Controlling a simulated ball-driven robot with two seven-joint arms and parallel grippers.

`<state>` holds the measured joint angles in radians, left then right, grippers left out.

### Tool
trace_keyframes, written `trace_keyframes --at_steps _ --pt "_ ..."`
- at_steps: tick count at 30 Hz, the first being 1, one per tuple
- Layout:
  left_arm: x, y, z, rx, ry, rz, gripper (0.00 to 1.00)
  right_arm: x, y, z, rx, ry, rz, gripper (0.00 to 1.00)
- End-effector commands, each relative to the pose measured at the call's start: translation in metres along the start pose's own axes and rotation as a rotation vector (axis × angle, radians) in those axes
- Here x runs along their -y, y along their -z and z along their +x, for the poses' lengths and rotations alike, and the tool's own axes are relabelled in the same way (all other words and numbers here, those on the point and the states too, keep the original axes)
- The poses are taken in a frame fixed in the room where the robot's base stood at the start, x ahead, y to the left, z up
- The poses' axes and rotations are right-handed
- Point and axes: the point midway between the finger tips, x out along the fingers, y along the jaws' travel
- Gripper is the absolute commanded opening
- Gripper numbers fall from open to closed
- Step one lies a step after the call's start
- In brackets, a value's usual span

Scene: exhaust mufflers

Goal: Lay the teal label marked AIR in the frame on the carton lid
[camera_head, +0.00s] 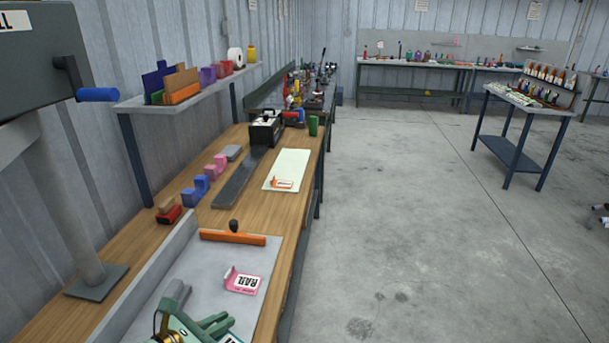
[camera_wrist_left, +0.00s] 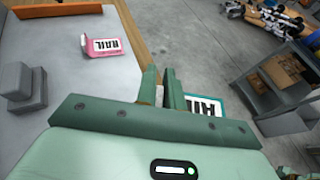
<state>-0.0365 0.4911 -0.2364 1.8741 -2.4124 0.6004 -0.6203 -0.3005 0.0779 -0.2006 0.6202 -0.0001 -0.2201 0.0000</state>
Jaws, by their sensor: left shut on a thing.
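My left gripper (camera_head: 222,327) is at the bottom of the head view, over the near part of the grey bench tray. It is shut on the teal label, whose white, black-lettered face (camera_head: 232,339) is cut by the lower edge. In the left wrist view, the label (camera_wrist_left: 206,106) sticks out to the right of the fingers (camera_wrist_left: 162,88), its lettering partly hidden by them. I cannot pick out a carton lid or its frame in either view. My right gripper is not in view.
A pink label marked RAIL (camera_head: 243,282) lies on the grey tray (camera_head: 205,263); it also shows in the left wrist view (camera_wrist_left: 103,47). An orange bar with a dark knob (camera_head: 232,237) lies along the tray's far edge. A grey block (camera_wrist_left: 22,88) stands at left.

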Motion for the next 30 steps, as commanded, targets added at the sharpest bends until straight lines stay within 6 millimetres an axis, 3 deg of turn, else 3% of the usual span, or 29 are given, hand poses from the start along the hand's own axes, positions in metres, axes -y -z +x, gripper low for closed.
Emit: trace_keyframes --at_steps 7,13,30 --pt "0.033 -0.076 -0.068 0.010 0.268 0.123 0.00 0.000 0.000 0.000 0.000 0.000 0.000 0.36" --pt "0.043 -0.115 -0.113 0.006 0.360 0.159 0.00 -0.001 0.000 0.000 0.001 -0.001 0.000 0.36" --pt "0.037 -0.117 -0.118 0.001 0.350 0.141 0.00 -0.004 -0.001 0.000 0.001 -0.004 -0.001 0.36"
